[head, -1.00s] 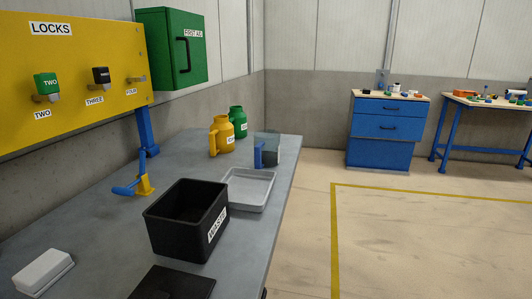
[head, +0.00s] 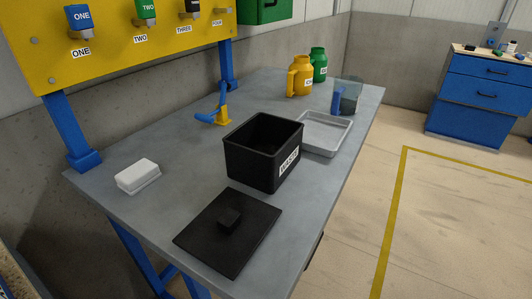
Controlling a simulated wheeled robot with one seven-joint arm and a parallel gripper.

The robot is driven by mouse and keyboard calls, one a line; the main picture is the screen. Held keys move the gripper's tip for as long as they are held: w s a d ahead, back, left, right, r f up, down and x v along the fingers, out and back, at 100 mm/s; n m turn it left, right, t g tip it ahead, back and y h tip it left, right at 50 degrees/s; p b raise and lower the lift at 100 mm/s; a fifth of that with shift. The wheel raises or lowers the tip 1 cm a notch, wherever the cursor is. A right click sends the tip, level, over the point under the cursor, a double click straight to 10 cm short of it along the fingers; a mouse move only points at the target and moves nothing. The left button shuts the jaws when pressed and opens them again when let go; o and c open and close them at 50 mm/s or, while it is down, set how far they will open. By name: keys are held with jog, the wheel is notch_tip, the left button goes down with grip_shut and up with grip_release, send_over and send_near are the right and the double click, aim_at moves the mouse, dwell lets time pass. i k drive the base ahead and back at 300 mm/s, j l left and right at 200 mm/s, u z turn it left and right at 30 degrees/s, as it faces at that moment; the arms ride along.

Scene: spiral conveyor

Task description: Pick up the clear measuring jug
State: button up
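The clear measuring jug (head: 350,97) stands upright near the far right end of the grey workbench (head: 180,213). It is see-through and greyish, with a blue handle (head: 337,99) on its left side. It stands just behind the shallow grey tray (head: 324,149); I cannot tell whether they touch. A yellow jug (head: 301,78) and a green jug (head: 319,65) stand to its left. My gripper is not in view.
A black open bin (head: 253,164) stands mid-bench, with a black lid (head: 228,232) lying in front. A white box (head: 137,177) lies at the left. A blue-and-yellow fixture (head: 221,114) rises behind the bin. A yellow lock board (head: 130,37) hangs above.

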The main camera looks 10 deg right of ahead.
aim_at(347, 89)
jog(key=i+l+z, duration=0.25)
jog(key=i+l, duration=0.4)
jog(key=l, duration=0.25)
jog(key=i+l+z, duration=0.25)
jog(key=i+l, duration=0.5)
jog(key=i+j, duration=0.15)
jog(key=j, duration=0.1)
